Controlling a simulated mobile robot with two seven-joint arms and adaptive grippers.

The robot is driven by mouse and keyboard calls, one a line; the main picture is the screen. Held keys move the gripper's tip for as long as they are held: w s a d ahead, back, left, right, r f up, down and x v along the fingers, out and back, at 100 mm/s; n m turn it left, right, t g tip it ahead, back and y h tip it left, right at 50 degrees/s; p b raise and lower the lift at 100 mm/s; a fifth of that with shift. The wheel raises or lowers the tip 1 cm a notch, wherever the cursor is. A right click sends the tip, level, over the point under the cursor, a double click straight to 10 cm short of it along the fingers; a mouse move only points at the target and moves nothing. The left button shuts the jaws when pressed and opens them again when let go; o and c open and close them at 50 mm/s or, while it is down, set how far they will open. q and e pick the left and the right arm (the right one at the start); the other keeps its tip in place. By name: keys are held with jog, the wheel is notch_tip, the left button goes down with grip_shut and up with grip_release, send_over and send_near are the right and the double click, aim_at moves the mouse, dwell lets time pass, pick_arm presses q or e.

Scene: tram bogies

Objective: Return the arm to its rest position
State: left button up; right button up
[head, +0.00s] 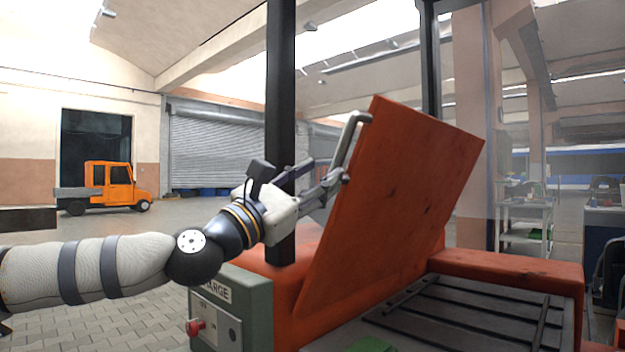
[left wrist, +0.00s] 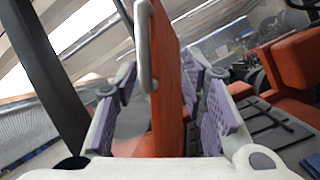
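My left gripper (head: 328,175) is beside the raised orange lid (head: 400,200), close to the grey bar handle (head: 352,138) on its near left side. In the left wrist view the gripper's purple-padded fingers (left wrist: 162,95) stand apart, with the lid (left wrist: 168,75) seen edge-on between them and the handle (left wrist: 143,45) just ahead. The fingers look open, with no grip on the handle; contact with the lid cannot be told. The lid stands tilted up from the orange box. My left arm (head: 110,268) reaches in from the left. My right gripper is not in view.
A dark upright post (head: 281,120) stands right behind the left gripper. A green-grey charge box (head: 232,305) with a red knob is below the arm. The orange box rim (head: 510,268) surrounds a grey slatted surface (head: 465,310). Floor at left is free towards an orange truck (head: 108,185).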

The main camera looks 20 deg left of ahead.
pick_arm(q)
jog(key=shift+s+a+f, duration=0.15)
jog(key=shift+s+f, duration=0.15)
jog(key=shift+s, duration=0.25)
